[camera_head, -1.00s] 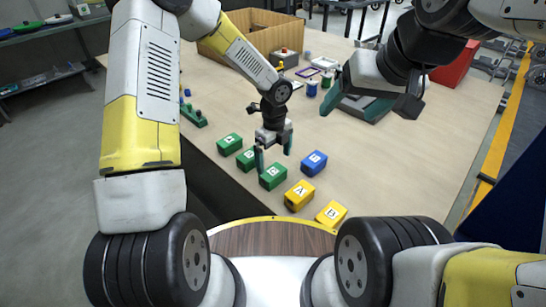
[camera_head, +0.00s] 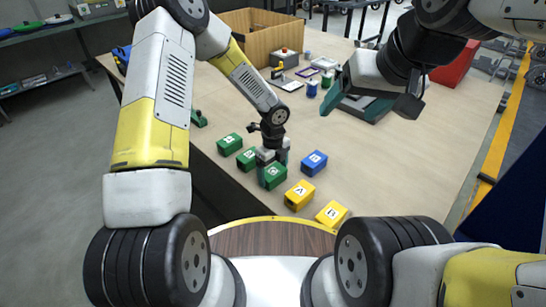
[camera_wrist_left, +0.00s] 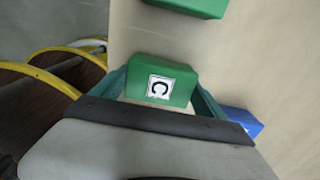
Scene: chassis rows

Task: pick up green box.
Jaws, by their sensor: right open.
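A green box marked C (camera_head: 274,178) sits on the table near its front edge; it also shows in the left wrist view (camera_wrist_left: 162,80). My left gripper (camera_head: 273,168) is down at this box. Its two teal fingers stand on either side of the box, and it looks open around it, with a small gap at the left finger in the wrist view. Two more green boxes, one nearer (camera_head: 246,159) and one farther (camera_head: 229,141), stand to the left. My right gripper (camera_head: 363,94) is open and empty above the table at the right.
A blue box (camera_head: 314,163) stands close to the right of box C. Two yellow boxes, A (camera_head: 299,194) and B (camera_head: 331,213), stand in front to the right. A cardboard bin (camera_head: 252,48) and small items are farther back. The table's middle right is clear.

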